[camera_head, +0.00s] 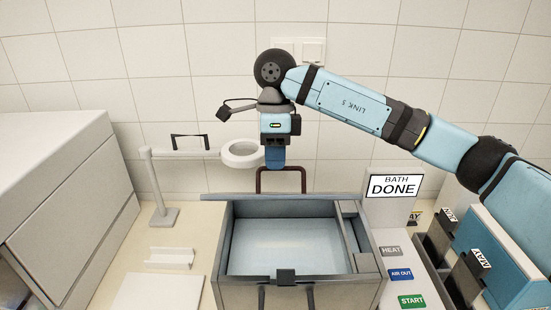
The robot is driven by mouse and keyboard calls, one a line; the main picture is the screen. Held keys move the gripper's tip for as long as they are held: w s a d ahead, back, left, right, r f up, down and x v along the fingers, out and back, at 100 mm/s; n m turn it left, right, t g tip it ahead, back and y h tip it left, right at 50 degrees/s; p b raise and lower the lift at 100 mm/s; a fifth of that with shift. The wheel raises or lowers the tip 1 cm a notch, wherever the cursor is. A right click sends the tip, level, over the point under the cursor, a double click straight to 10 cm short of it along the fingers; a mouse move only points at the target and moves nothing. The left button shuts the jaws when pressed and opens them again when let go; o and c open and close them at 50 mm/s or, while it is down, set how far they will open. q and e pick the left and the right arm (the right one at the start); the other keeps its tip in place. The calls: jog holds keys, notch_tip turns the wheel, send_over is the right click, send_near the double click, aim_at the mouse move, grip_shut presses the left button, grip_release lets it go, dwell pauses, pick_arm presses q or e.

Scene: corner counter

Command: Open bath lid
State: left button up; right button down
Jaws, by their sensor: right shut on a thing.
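The bath (232,293) is a grey box at the front middle, and its pale blue inside shows from above. A thin grey-blue strip (318,196) runs along its back edge; it looks like the lid seen nearly edge-on, but I cannot tell its exact angle. A dark red-brown handle (303,181) rises above that strip. My right gripper (275,165) points down behind the bath's back edge, shut on the left part of the handle. Its fingertips are partly hidden. My left gripper is not in view.
A white ring holder (240,154) on a stand is close left of my right gripper. A "BATH DONE" sign (393,186) and HEAT, AIR OUT and START buttons (411,301) are at the right. Labelled dark holders (468,279) stand further right. A white cabinet (70,200) fills the left.

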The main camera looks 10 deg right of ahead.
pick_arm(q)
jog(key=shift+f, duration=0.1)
pick_arm(e)
jog(key=shift+w+d+f, duration=0.1)
jog(key=shift+d+f, duration=0.1)
jog(key=shift+f, duration=0.3)
jog(key=c, duration=1.4)
grip_release()
jog(key=shift+w, duration=0.1)
jog(key=shift+c, duration=0.2)
jog(key=shift+o, duration=1.2)
jog(key=shift+w+f, duration=0.2)
jog(key=shift+w, duration=0.25)
jog(key=shift+s+r, duration=0.15)
jog(key=shift+s, duration=0.05)
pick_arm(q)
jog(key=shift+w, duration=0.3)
pick_arm(e)
jog(key=shift+w, duration=0.1)
jog(key=shift+r, duration=0.1)
